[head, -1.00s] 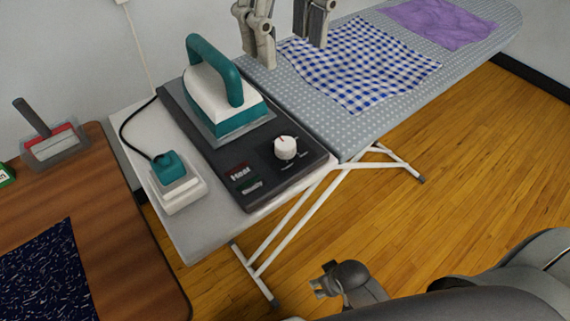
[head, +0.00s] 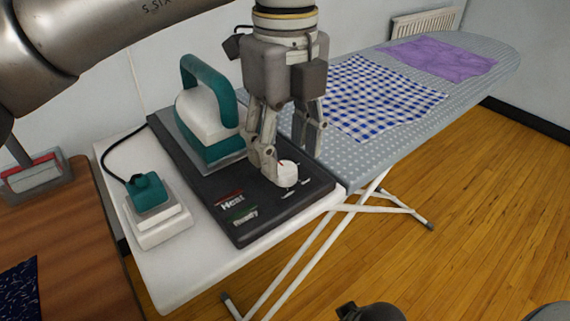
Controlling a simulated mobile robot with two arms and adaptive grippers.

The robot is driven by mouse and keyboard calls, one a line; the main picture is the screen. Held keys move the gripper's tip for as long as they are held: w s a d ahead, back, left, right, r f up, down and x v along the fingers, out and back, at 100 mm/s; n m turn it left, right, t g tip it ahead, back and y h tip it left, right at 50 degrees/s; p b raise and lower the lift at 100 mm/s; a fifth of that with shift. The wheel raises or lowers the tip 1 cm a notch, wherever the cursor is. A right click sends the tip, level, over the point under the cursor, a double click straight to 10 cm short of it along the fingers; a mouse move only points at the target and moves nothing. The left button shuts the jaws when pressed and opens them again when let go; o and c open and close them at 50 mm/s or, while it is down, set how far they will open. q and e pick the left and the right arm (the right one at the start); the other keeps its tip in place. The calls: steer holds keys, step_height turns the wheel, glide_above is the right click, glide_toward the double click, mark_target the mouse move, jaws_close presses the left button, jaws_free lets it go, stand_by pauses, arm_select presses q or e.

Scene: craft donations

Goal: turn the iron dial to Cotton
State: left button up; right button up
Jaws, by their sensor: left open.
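The iron dial (head: 289,174) is a round white knob with a small red mark, on the front right part of the black iron base (head: 222,199). Small marks lie around it, too small to read. The teal and white iron (head: 205,112) rests on the base behind and left of the dial. My left gripper (head: 290,165) points down with fingers apart, one just left of the dial and the other behind and to its right. I cannot tell whether either finger touches it. My right gripper is not clearly visible; a dark part of my own body shows at the bottom edge.
The ironing board (head: 372,148) carries a blue checked cloth (head: 380,95) and a purple cloth (head: 440,57). A teal and white plug block (head: 156,212) with a black cord sits left of the base. A wooden table (head: 65,255) stands at the left.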

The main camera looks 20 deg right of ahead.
mark_target(285, 167)
arm_select(q)
steer(key=shift+f, duration=1.6)
arm_select(e)
steer(key=shift+v, duration=1.1)
steer(key=shift+s+d, duration=0.1)
arm_select(q)
steer(key=c, duration=1)
steer(key=shift+c, duration=0.2)
